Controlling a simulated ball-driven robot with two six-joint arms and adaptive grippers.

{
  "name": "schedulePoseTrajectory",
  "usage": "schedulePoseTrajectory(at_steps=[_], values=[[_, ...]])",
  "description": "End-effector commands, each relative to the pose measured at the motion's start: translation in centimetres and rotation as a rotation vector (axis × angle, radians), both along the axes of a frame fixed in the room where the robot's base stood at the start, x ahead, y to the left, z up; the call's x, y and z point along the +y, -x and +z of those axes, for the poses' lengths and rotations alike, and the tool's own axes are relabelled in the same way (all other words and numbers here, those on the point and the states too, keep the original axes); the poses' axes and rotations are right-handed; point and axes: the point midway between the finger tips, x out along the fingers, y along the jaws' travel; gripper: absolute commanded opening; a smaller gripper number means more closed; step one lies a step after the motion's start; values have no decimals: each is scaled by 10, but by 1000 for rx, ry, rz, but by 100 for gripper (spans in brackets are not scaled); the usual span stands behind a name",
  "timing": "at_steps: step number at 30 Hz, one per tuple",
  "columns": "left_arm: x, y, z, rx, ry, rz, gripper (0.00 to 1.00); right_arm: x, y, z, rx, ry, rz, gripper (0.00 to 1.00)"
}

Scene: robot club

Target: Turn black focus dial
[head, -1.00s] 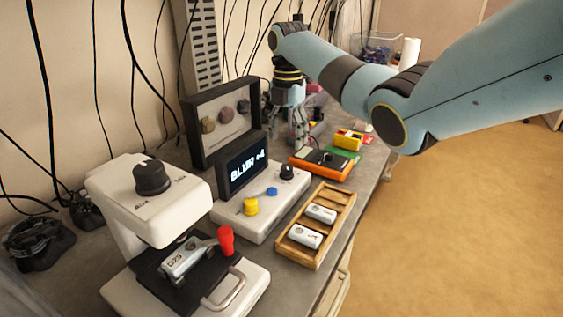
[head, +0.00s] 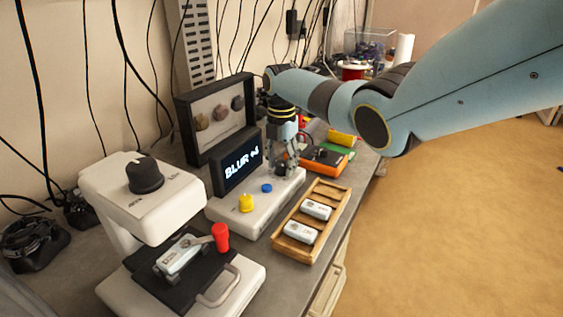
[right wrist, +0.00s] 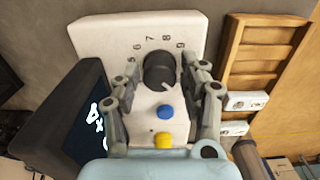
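A black dial (right wrist: 159,69) with a number scale around it stands on the white control box (head: 238,218). It shows clearly in the right wrist view, its pale mark toward the lower right; in the head view my gripper mostly hides it. My right gripper (head: 284,170) is over that end of the box. Its open fingers (right wrist: 163,78) stand on either side of the dial, with gaps visible. A small screen (head: 238,168) on the box reads "BLUR +4". Another black knob (head: 145,175) is on top of the white microscope-like device (head: 140,205). My left gripper is not in view.
On the box are a blue button (head: 267,188) and a yellow knob (head: 246,203). A wooden tray (head: 274,240) with two pale modules lies to the right. An orange device (head: 323,161) stands behind the gripper. A red-tipped lever (head: 221,237) is in front.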

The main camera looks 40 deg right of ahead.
Motion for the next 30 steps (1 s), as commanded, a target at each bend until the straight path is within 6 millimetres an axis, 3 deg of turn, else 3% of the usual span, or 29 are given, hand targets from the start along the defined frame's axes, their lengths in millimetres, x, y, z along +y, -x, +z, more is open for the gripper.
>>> schedulePoseTrajectory(at_steps=[1,9,20,30], values=[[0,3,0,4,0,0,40,0,0,0,0,0,0,35],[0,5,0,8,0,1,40,0,0,0,0,0,0,3],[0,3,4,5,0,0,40,0,0,1,1,0,-73,3],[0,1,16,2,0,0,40,-1,0,2,0,0,-336,3]])
